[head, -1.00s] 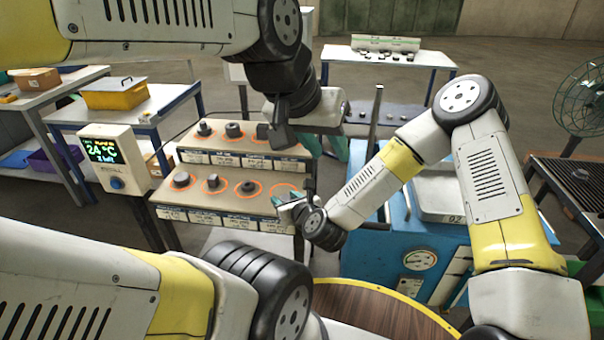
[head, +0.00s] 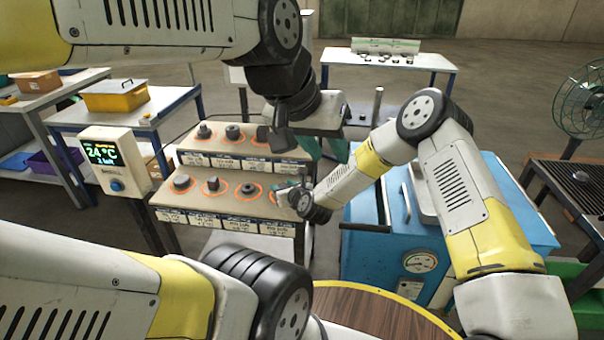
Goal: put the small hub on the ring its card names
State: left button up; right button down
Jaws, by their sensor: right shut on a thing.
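A two-step stand (head: 232,172) carries orange rings with printed cards along its front edges. Dark parts sit on rings: a cylinder (head: 182,182), a knobbed part (head: 213,184) and a low round part (head: 249,189) on the lower step, others (head: 234,132) above. My right gripper (head: 283,192) is shut at the right end of the lower step, over the rightmost ring (head: 272,198). It hides most of that ring and what it holds; I cannot tell whether the held thing touches the step. The card print is too small to read.
A display box (head: 112,160) reading 24 °C stands left of the stand. A blue cabinet (head: 385,235) with a gauge stands to the right, close to my right forearm. A yellow bin (head: 115,97) sits on the table behind left. A round wooden top (head: 370,315) is in front.

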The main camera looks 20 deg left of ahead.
jog(key=shift+f, duration=0.1)
jog(key=c, duration=0.7)
grip_release()
jog(key=shift+c, duration=0.2)
